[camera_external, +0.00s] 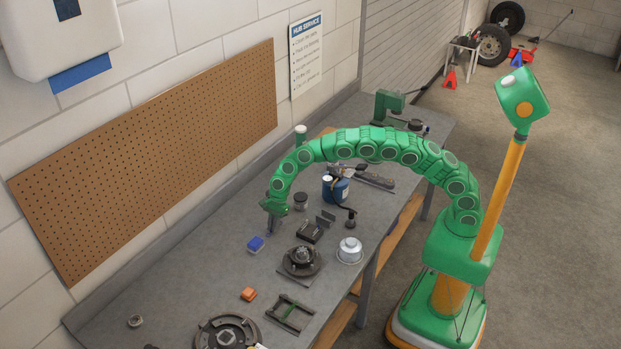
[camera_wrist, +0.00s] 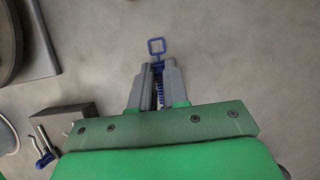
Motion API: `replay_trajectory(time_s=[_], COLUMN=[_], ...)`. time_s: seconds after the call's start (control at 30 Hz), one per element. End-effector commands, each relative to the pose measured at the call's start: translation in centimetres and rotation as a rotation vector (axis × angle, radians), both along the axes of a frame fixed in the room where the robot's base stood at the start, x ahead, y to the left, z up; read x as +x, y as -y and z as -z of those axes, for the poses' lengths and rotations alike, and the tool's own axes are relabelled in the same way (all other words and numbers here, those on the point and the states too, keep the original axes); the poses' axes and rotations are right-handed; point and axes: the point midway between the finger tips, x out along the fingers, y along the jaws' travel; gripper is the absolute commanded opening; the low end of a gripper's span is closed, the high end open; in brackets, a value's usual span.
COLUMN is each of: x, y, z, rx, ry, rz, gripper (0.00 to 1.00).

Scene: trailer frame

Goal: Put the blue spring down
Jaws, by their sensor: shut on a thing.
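The blue spring (camera_wrist: 159,92) is held between the two grey fingers of my gripper (camera_wrist: 158,72) in the wrist view. Its blue square loop (camera_wrist: 150,46) sticks out past the fingertips over grey surface. Most of the coil is hidden by the fingers. In the external view my gripper (camera_external: 271,216) points down over the grey workbench (camera_external: 205,275), near the wall side. A small dark tip shows under it; I cannot tell whether it touches the bench.
A blue block (camera_external: 255,244) lies just below my gripper in the picture. Bench left of the blue block is mostly clear.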

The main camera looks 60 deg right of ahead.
Motion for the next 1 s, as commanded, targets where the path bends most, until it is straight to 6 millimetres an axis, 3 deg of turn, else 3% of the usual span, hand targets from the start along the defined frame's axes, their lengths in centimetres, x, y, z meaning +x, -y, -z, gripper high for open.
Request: replay_trajectory(time_s=[0.27,0.3,0.47,0.8,1.0], x=[0.0,0.0,0.0,0.0,0.0], y=[0.0,0.0,0.0,0.0,0.4], z=[0.2,0.2,0.2,0.1,-1.0], rx=[0.000,0.000,0.000,0.000,0.000], ry=[0.000,0.001,0.001,0.000,0.000], rz=[0.000,0.000,-0.001,-0.001,0.000], gripper=[0.00,0.16,0.40,0.40,0.40])
